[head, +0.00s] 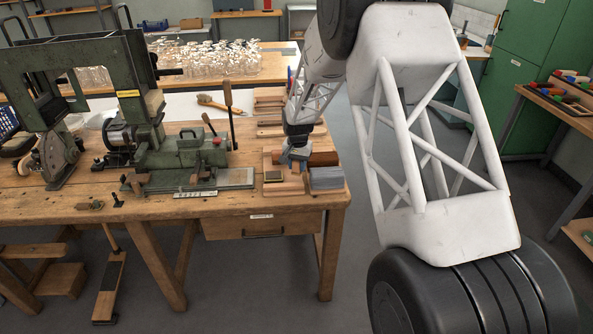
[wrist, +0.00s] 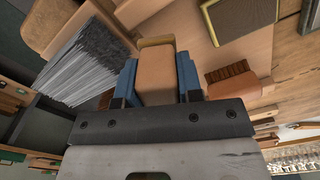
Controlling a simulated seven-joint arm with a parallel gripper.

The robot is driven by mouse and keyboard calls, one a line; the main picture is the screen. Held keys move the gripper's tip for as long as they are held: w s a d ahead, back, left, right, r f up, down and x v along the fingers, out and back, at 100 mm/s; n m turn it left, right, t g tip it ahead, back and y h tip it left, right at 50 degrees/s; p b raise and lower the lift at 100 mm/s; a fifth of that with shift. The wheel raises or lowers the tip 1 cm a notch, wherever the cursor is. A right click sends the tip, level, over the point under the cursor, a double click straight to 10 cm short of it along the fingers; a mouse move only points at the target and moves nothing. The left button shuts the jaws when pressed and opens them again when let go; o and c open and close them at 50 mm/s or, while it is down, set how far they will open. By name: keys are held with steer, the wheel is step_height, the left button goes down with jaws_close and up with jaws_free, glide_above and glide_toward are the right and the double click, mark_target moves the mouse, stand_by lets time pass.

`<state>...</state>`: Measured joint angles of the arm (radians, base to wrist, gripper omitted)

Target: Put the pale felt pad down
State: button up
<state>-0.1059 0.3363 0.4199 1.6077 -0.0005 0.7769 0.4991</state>
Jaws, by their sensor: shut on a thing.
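My gripper (wrist: 157,78) has its two blue fingers shut on a tan, plain-faced block, which I take to be the pale felt pad (wrist: 157,84). In the head view my gripper (head: 297,161) is low over the right end of the workbench (head: 100,205), above wooden boards. The held pad is too small to make out there. I cannot tell whether it touches the surface below.
A grey bristle bundle (wrist: 85,62) lies left of the fingers, and a brown bristle piece (wrist: 230,76) lies right. A dark pad with a yellowish edge (wrist: 240,16) is at upper right. A green machine (head: 190,160) stands left of my gripper on the bench.

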mark_target(296, 169)
steer(key=shift+w+a+f, duration=0.1)
steer(key=shift+w, duration=0.7)
steer(key=shift+f, duration=1.75)
steer(key=shift+f, duration=0.2)
steer(key=o, duration=0.8)
steer(key=shift+r, duration=0.2)
step_height(296, 169, up, 12)
